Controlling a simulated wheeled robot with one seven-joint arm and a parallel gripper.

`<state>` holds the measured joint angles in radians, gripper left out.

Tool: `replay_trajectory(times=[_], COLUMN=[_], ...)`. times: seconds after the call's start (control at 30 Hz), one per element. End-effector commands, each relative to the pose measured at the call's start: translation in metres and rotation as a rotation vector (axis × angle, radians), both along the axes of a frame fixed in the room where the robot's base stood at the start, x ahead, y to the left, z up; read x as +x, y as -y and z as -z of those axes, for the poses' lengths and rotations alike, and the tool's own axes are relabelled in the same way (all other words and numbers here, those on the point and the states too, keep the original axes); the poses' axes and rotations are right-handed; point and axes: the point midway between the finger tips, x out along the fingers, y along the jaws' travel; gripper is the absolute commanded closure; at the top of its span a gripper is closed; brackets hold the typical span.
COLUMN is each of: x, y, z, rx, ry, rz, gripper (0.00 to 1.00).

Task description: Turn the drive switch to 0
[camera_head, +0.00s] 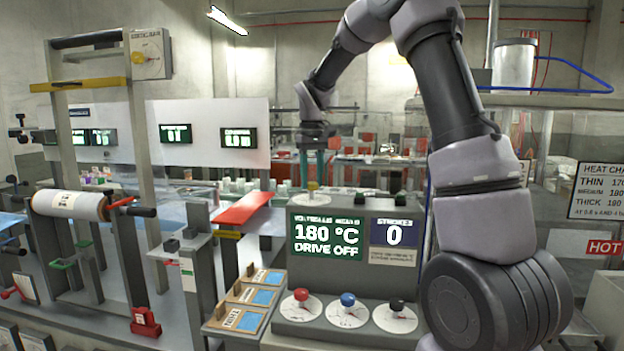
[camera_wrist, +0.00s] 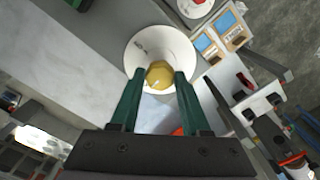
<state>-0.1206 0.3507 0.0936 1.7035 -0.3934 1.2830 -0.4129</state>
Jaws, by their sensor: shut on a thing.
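A grey console has a green display (camera_head: 327,236) reading 180 °C and DRIVE OFF, and a blue display (camera_head: 394,234) reading 0. A yellow knob (camera_wrist: 160,75) on a white round dial (camera_wrist: 144,47) sits between my fingertips in the wrist view. The knob also shows on top of the console in the head view (camera_head: 313,186). My gripper (camera_head: 313,168) points down there, its green fingers (camera_wrist: 156,88) shut on the knob. I cannot read the dial's marks, nor tell from a label which knob is the drive switch.
Red (camera_head: 301,294), blue (camera_head: 348,299) and black (camera_head: 397,303) knobs stand on dials along the console's front. Wooden trays with blue cards (camera_head: 254,294) lie to the left. A film roll (camera_head: 68,204) is farther left. My arm covers the console's right side.

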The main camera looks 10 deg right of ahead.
Motion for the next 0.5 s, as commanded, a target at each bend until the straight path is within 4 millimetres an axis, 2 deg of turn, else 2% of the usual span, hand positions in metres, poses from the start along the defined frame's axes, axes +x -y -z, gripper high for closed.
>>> replay_trajectory(times=[0.47,0.5], x=[0.0007,0.0007], y=[0.0001,0.0001], z=[-0.0010,-0.0009], rx=[0.000,0.000], ry=[0.003,0.003], rz=[-0.017,-0.017], gripper=[1.00,0.50])
